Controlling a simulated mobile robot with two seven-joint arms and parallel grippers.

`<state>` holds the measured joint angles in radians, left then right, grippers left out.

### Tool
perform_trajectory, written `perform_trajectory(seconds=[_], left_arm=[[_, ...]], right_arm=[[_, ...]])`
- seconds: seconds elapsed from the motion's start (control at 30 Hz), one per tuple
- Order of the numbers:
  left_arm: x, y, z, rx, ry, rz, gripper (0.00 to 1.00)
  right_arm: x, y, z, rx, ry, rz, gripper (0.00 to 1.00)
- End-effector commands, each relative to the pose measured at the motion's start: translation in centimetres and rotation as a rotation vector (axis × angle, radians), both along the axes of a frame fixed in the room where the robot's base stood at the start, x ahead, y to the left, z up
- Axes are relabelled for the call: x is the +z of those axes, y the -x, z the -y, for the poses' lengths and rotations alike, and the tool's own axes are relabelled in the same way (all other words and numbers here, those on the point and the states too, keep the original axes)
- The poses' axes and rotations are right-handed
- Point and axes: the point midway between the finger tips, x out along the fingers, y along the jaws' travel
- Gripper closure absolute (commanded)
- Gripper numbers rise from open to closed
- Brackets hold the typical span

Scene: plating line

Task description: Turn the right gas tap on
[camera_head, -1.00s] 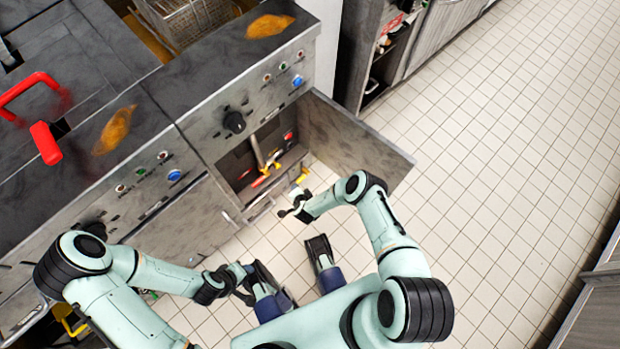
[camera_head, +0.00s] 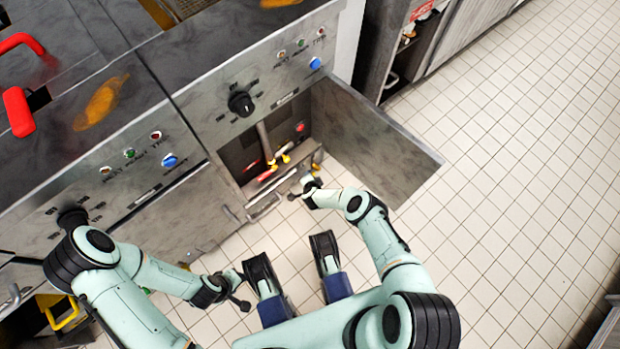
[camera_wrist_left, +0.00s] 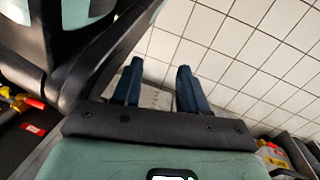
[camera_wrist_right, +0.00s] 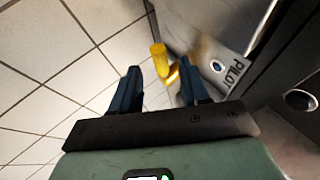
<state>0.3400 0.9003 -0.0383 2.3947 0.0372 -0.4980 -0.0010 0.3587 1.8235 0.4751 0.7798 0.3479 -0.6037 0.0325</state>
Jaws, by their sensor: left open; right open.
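Inside the open cabinet, red and yellow tap handles (camera_head: 268,172) sit on pipework at the left. A separate yellow piece (camera_head: 317,165) shows at the right, close to my right gripper (camera_head: 304,188). In the right wrist view, a yellow handle (camera_wrist_right: 160,58) stands beyond the gap between the open, empty fingers of my right gripper (camera_wrist_right: 160,88). I cannot tell whether they touch it, nor which way the tap is turned. My left gripper (camera_head: 243,290) is open and empty over the floor, left of the cabinet; its fingers (camera_wrist_left: 158,88) show in the left wrist view.
The cabinet door (camera_head: 370,140) stands open to the right of my right arm. A PILOT panel with a blue button (camera_wrist_right: 217,66) is beside the yellow handle. A black knob (camera_head: 241,103) is on the front above. The tiled floor (camera_head: 510,170) to the right is clear.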

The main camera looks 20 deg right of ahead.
Motion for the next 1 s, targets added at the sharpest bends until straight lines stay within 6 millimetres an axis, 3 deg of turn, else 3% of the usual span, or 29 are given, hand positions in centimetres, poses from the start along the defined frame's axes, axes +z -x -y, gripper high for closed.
perform_trajectory(seconds=[0.23, 0.63, 0.77, 1.0], left_arm=[[-1.9, 3.0, -0.3, 0.009, 0.007, -0.099, 0.57], [-2.1, 3.6, -0.4, 0.011, 0.008, -0.119, 0.57], [-2.1, 3.6, -0.4, 0.011, 0.008, -0.118, 0.57], [-2.1, 3.6, -0.4, 0.01, 0.008, -0.117, 0.57]], right_arm=[[-1.4, -1.0, 0.3, -0.001, 0.001, 0.0, 0.55], [-1.5, -1.2, 0.4, 0.001, -0.001, 0.0, 0.55], [-1.5, -1.2, 0.4, 0.001, -0.001, 0.0, 0.97], [-1.4, -1.2, 0.4, 0.0, -0.004, -0.002, 1.0]])
